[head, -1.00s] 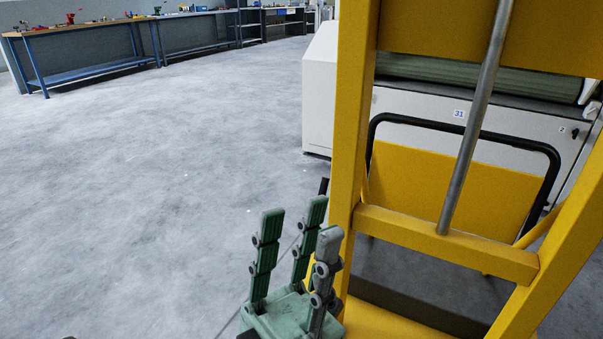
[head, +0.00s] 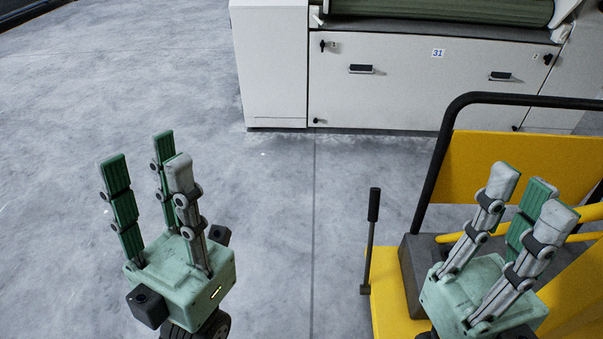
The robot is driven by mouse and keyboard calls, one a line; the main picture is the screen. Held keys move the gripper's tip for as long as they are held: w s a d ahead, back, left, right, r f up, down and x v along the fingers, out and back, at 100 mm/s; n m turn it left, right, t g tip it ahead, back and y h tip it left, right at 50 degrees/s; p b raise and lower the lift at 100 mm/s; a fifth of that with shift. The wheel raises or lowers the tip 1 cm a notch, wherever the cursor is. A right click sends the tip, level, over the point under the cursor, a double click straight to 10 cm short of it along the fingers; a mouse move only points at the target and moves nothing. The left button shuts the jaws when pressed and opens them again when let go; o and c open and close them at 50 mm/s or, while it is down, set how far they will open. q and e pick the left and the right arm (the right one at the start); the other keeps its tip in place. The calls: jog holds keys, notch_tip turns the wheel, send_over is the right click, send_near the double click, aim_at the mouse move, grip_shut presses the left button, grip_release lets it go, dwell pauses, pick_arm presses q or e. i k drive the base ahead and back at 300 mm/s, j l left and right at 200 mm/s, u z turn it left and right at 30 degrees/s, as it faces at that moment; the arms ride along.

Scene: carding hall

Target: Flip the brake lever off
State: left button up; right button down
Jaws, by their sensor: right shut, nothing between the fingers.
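The brake lever (head: 373,207) is a thin grey rod with a black grip. It stands nearly upright at the left edge of a yellow cart (head: 385,305). My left gripper (head: 150,156) is open and empty over the floor, left of the lever and apart from it. My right gripper (head: 534,188) is shut and empty, right of the lever and apart from it, in front of the cart. Its body and fingers hide part of the cart. Nothing covers the lever's grip or rod in the head view.
A black tubular handle (head: 500,97) with a yellow panel (head: 490,150) rises from the cart behind my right gripper. A white machine (head: 400,85) marked 31 stands at the back. Bare grey floor (head: 290,230) lies between my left gripper and the lever.

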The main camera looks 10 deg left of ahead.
aim_at(364, 289)
jog(key=i+j, duration=0.1)
jog(key=j, duration=0.25)
jog(key=i+j, duration=0.1)
jog(key=j, duration=0.25)
jog(key=i+j, duration=0.1)
jog(key=j, duration=0.2)
jog(key=i+j, duration=0.1)
jog(key=j, duration=0.25)
